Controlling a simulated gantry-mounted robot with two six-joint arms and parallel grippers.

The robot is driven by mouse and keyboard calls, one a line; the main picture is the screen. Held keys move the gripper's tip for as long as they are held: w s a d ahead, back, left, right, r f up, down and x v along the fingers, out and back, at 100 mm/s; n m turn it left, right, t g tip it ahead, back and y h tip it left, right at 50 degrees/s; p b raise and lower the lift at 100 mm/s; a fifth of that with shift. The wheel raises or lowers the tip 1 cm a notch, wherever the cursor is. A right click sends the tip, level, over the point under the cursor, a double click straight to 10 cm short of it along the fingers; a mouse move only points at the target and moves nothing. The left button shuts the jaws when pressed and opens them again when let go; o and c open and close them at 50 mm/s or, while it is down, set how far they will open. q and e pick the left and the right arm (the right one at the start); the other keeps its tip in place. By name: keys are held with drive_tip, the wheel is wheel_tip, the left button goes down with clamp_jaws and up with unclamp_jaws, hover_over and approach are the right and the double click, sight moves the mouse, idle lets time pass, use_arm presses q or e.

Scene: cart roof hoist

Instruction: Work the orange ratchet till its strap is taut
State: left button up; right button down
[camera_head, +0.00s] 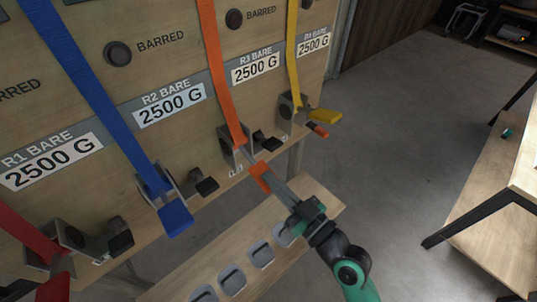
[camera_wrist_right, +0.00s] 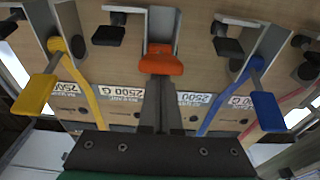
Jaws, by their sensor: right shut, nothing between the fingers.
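The orange strap (camera_head: 222,75) runs down the board and looks straight in the head view, into the grey bracket of the orange ratchet (camera_head: 232,150). The orange ratchet handle (camera_head: 260,177) sticks out from the bracket towards my right gripper (camera_head: 272,184). In the right wrist view the handle (camera_wrist_right: 161,62) is just beyond the tips of the gripper (camera_wrist_right: 160,82), which is shut and empty. The fingertips are at the handle's end; I cannot tell if they touch it. The strap is hidden in the wrist view. My left gripper is not in view.
The blue handle (camera_head: 175,218) and yellow handle (camera_head: 325,115) flank the orange one; a red strap (camera_head: 28,232) is at far left. Black levers (camera_head: 265,140) stand beside the brackets. A lower shelf (camera_head: 318,190) holds several grey pads. Open floor lies to the right.

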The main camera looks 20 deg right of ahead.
idle(0.5)
drive_tip(key=s+d+r+p, duration=0.1)
drive_tip(key=s, duration=0.4)
drive_tip(key=s+d+r+p, duration=0.1)
drive_tip(key=s+d+r, duration=0.1)
drive_tip(key=s, duration=0.3)
drive_tip(key=shift+s+d, duration=0.3)
drive_tip(key=shift+s, duration=0.05)
idle(2.1)
